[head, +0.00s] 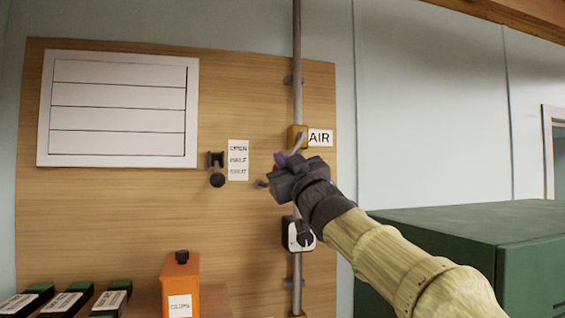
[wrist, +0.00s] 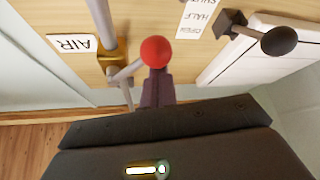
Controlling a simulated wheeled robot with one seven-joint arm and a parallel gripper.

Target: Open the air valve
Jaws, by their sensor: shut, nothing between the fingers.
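The air valve (head: 297,137) is a yellow body on a vertical grey pipe beside the AIR label. In the wrist view, the valve body (wrist: 114,56) is at upper left, with a grey lever running toward a red ball knob (wrist: 156,51). My gripper (head: 279,160) is in front of the board, just below and left of the valve. In the wrist view, my gripper's fingers (wrist: 157,86) are together and empty, with their tips at the red knob. I cannot tell whether they touch it. My gripper hides most of the knob in the head view.
A black-knobbed lever (head: 217,173) sits left of the valve beside an OPEN/HALF/SHUT label (head: 238,160). A switch box (head: 299,234) is lower on the pipe. An orange CLIPS box (head: 180,284) stands below left. A green cabinet (head: 470,225) is at right.

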